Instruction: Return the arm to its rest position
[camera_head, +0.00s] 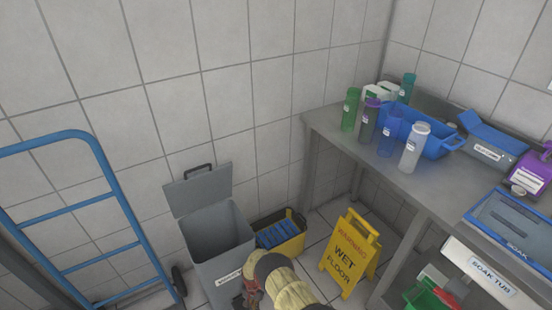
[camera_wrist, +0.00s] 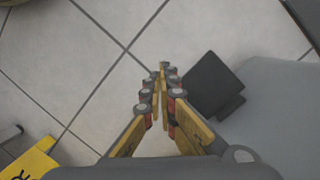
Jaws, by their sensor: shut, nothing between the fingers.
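My gripper (camera_wrist: 163,70) is shut and empty in the wrist view, its yellow fingers meeting at the tips above the tiled floor. In the head view my yellow arm comes up from the bottom edge, in front of the grey bin (camera_head: 222,250). A small reddish part of my gripper (camera_head: 250,292) shows beside the arm there, low in front of the bin. Its fingertips cannot be made out in that view.
The bin's lid stands open. A yellow crate (camera_head: 291,246) sits beside it, and a yellow wet floor sign (camera_head: 337,277) stands on the right. A metal bench (camera_head: 428,183) bears bottles and blue tubs. A blue hand truck (camera_head: 117,193) stands left.

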